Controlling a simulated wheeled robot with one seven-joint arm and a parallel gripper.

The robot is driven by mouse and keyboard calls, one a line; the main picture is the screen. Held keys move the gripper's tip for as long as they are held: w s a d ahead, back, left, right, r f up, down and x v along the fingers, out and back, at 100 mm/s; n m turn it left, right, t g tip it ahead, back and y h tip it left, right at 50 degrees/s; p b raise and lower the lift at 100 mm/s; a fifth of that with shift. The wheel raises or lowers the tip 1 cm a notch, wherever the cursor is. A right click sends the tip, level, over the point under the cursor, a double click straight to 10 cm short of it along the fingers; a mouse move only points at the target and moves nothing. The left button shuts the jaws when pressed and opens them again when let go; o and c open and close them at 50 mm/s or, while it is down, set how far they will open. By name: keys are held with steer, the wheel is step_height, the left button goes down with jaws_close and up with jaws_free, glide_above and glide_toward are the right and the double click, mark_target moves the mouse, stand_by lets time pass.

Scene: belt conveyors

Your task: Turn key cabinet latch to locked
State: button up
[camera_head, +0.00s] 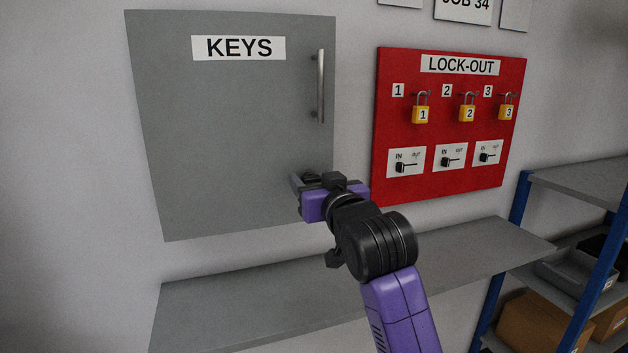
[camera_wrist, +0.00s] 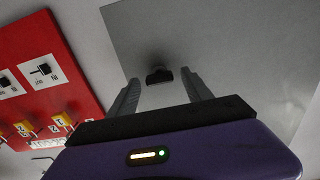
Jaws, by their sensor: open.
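The grey key cabinet (camera_head: 220,130), labelled KEYS, hangs on the wall with its door shut. Its small dark latch (camera_wrist: 159,75) shows in the wrist view against the grey door. In the head view my gripper (camera_head: 308,181) is at the door's lower right and largely hides the latch. In the wrist view my gripper (camera_wrist: 160,80) is open, with one finger on each side of the latch. There are visible gaps between the fingers and the latch. I cannot tell how far the fingertips are from the door.
A vertical handle (camera_head: 320,86) stands out from the door above my gripper. The red LOCK-OUT board (camera_head: 440,120) with yellow padlocks is to the right. A grey shelf (camera_head: 250,312) runs below the cabinet. A blue-framed rack (camera_head: 508,238) stands at far right.

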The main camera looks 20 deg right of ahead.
jaws_close()
steer(key=shift+n, duration=0.3)
steer(key=n+p, duration=0.1)
steer(key=n, duration=0.2)
steer(key=n+p, duration=0.1)
steer(key=n, duration=0.4)
steer(key=shift+a, duration=0.1)
steer(key=n, duration=0.4)
steer(key=shift+f+p, duration=0.1)
steer(key=shift+p, duration=0.3)
steer(key=n, duration=0.5)
steer(key=shift+a+f, duration=0.1)
steer(key=shift+f, duration=0.05)
steer(key=shift+n, duration=0.3)
